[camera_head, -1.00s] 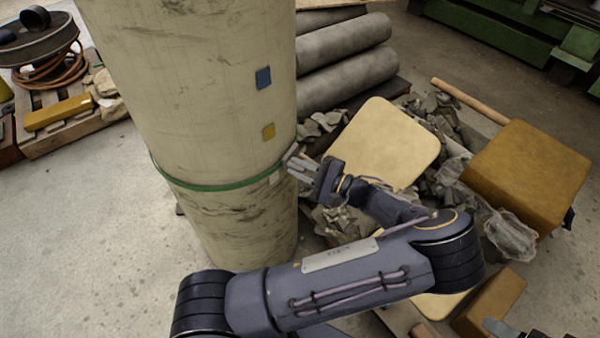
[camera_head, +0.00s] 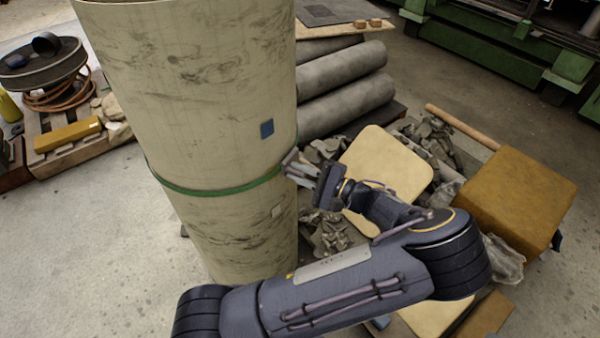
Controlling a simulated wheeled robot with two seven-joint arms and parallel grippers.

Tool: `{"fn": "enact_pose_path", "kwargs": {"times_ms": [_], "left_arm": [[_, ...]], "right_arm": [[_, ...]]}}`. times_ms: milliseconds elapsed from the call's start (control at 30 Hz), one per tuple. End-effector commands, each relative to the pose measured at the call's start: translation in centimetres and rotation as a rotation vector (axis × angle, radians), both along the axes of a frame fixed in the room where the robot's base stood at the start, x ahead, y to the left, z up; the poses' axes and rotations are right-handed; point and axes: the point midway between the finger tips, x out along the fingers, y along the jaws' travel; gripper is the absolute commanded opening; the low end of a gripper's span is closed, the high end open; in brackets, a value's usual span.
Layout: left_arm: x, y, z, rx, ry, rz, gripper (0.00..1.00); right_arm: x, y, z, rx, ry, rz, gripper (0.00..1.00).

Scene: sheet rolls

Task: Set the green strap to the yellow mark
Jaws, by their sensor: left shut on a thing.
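The tall cream roll (camera_head: 205,95) stands upright with the green strap (camera_head: 215,191) around it. The strap runs across the roll's front below a blue mark (camera_head: 267,129) and above a small pale mark (camera_head: 277,211). The yellow mark does not show; the strap's right part crosses about where it was seen, so it looks covered. My left gripper (camera_head: 290,162) is at the roll's right edge, level with the strap's right end. It is shut, apparently on the strap; the exact grip is too small to see. My right gripper is out of view.
Grey rolls (camera_head: 345,85) lie stacked behind. Rubble, a cream pad (camera_head: 390,165) and a tan block (camera_head: 520,195) fill the right side. A pallet (camera_head: 75,145) with a yellow bar (camera_head: 67,136) is at left. The floor left of the roll is clear.

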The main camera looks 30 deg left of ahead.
Motion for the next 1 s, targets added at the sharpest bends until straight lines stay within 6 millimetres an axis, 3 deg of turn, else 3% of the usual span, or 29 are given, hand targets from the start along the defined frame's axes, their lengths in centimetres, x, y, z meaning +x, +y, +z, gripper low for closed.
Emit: {"fn": "enact_pose_path", "kwargs": {"times_ms": [33,200,533,1000], "left_arm": [[-0.1,0.0,0.0,0.002,0.000,0.002,0.17],[-0.1,0.0,0.0,0.001,0.000,0.002,0.38],[0.0,-0.4,0.0,-0.001,0.000,-0.001,0.38],[0.2,-7.2,-0.1,0.000,0.000,-0.001,0.38]], "right_arm": [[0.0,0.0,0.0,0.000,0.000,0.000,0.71],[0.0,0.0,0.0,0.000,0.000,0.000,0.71],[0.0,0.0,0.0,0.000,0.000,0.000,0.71],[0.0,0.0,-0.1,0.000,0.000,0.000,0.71]]}}
